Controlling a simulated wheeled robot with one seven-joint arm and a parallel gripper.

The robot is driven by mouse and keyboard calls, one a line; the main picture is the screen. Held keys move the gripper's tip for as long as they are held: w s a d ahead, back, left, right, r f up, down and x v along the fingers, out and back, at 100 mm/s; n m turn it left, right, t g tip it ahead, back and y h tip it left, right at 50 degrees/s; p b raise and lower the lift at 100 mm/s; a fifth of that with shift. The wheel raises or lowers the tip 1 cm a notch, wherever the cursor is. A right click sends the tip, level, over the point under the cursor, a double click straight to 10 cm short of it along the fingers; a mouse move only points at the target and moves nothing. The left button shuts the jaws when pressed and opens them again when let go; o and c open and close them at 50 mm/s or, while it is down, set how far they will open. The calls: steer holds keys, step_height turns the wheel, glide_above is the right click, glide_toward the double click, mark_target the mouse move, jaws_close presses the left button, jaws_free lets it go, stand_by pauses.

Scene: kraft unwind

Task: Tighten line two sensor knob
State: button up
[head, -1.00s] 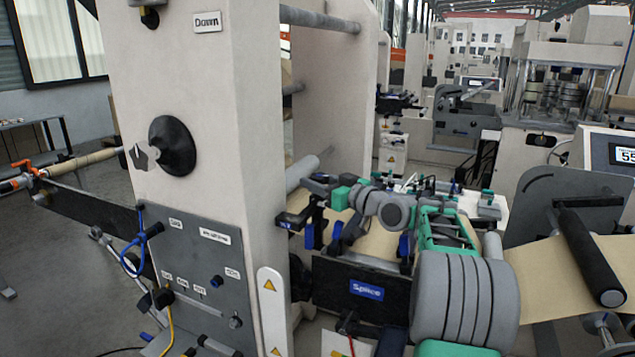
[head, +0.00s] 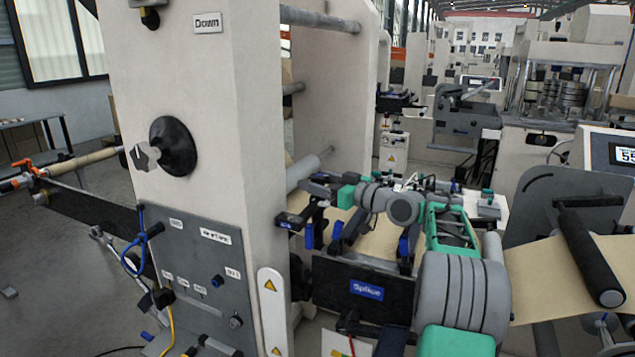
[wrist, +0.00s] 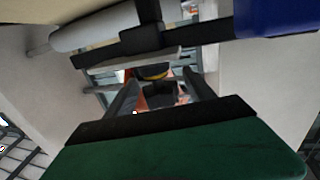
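My gripper (head: 318,187) is at the end of my grey and green arm, beside the web rollers right of the pale column. Blue blocks (head: 310,236) hang beside that bracket. No label for line two is readable, and I cannot tell which part is its knob. A dark bar (wrist: 160,40) with a blue block (wrist: 275,15) crosses close to my gripper in the wrist view.
A large black round knob with a grey handle (head: 148,156) is on the column (head: 225,120). A grey panel (head: 205,270) with small knobs is below. A grey roller (head: 304,172) and brown paper web are close to my gripper. A black splice plate (head: 335,285) is below.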

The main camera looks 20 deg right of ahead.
mark_target(317, 175)
steer(key=shift+o, duration=0.2)
step_height(317, 175, up, 3)
steer(key=shift+r+b, duration=0.1)
steer(key=shift+b, duration=0.5)
steer(key=s+a+r+b, duration=0.2)
steer(key=s+r+b, duration=0.1)
steer(key=s+r, duration=0.6)
steer(key=s, duration=0.4)
steer(key=shift+s+a+r+b, duration=0.3)
steer(key=shift+s+a+r, duration=0.05)
steer(key=shift+s+r, duration=0.05)
